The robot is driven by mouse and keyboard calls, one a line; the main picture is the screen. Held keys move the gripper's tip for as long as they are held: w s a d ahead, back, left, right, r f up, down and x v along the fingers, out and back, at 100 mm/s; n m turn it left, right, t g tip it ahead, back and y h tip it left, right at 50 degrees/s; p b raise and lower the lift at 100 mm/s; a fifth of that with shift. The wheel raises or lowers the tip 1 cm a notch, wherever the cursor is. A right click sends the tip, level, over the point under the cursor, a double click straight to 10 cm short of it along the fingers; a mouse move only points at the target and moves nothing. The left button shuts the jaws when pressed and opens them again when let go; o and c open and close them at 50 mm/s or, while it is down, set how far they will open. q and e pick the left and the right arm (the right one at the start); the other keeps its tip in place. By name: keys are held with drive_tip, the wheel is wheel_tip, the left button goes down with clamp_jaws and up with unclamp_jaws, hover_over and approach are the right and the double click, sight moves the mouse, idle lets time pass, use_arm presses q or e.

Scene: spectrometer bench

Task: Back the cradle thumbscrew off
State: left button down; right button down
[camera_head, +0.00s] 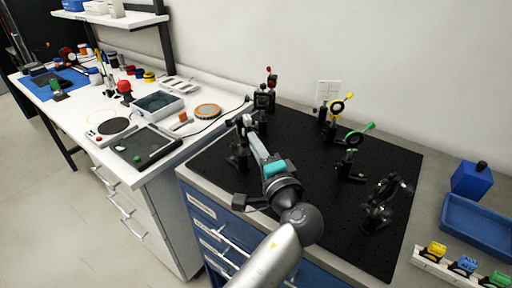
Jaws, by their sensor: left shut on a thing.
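A dark post mount (238,160) stands near the left edge of the black breadboard (310,185); it looks like the cradle. My left arm reaches up from the bottom, and my left gripper (246,124) is at the top of this mount. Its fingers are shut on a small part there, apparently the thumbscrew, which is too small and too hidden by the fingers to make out. My right gripper is not in view.
Mounts with red (270,77), yellow (337,106) and green (356,137) parts stand on the breadboard. Another black mount (377,205) is at its right. A blue tray (480,222) lies at far right. A cluttered white bench (75,118) adjoins at left.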

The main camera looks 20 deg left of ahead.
use_arm(q)
drive_tip(key=c, duration=0.8)
unclamp_jaws()
